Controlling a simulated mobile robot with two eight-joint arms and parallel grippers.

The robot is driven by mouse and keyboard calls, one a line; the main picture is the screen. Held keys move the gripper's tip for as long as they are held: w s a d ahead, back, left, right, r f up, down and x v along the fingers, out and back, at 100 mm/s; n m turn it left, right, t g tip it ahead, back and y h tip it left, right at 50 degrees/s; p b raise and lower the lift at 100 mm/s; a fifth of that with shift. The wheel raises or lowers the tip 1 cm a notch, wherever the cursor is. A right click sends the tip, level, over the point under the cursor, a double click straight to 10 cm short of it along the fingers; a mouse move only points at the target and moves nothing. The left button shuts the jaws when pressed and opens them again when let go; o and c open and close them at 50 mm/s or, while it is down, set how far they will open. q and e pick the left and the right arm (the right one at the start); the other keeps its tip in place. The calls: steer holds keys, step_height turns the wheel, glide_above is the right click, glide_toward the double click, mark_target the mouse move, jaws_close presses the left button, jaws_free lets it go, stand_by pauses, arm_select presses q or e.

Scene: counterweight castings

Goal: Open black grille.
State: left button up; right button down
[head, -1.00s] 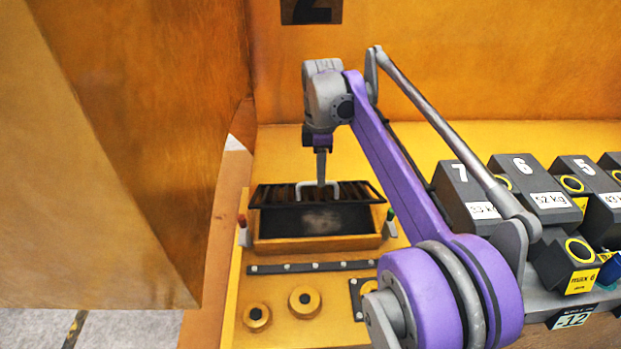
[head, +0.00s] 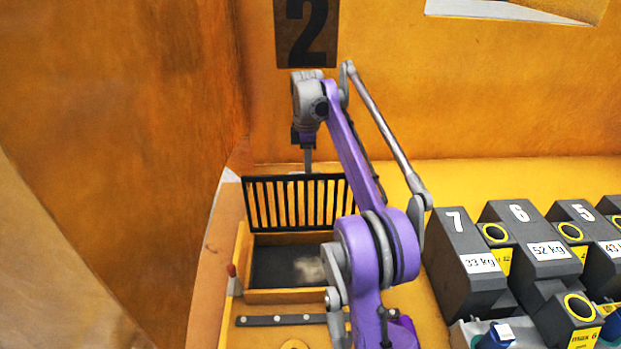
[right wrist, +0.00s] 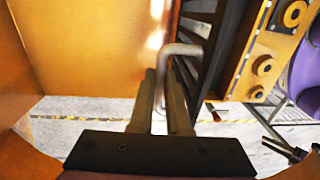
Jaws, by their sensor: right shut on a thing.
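The black grille (head: 290,203) stands raised, close to upright, at the back edge of a yellow box (head: 285,296) in the head view. The box's dark inside shows below it, with a pale patch on its floor. My right gripper (head: 308,168) is at the grille's top edge, shut on its handle. In the right wrist view the fingers (right wrist: 166,105) close around the pale bent handle (right wrist: 180,50), and the dark grille bars (right wrist: 197,50) show just right of it. The grille's right end is hidden behind my right arm. My left gripper is not in view.
Dark numbered castings (head: 468,265) stand in a row at the right. An orange wall (head: 120,110) rises close on the left, and a yellow wall with a "2" sign (head: 306,32) stands behind. A dark strip (head: 285,320) lies in front of the box.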

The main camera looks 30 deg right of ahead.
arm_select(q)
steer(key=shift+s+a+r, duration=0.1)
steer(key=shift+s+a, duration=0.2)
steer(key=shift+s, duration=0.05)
arm_select(e)
steer(key=w, duration=0.1)
steer(key=w+d+f, duration=0.1)
steer(key=w+d, duration=0.1)
steer(key=shift+w+d+f, duration=0.15)
steer(key=shift+d+f, duration=0.05)
steer(key=shift+f, duration=0.05)
steer(key=c, duration=1.1)
jaws_free()
steer(key=shift+o, duration=1.1)
steer(key=shift+w+d+f, duration=0.15)
steer(key=shift+w+f, duration=0.05)
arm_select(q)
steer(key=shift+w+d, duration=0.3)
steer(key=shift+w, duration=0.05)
arm_select(e)
steer(key=shift+w, duration=0.15)
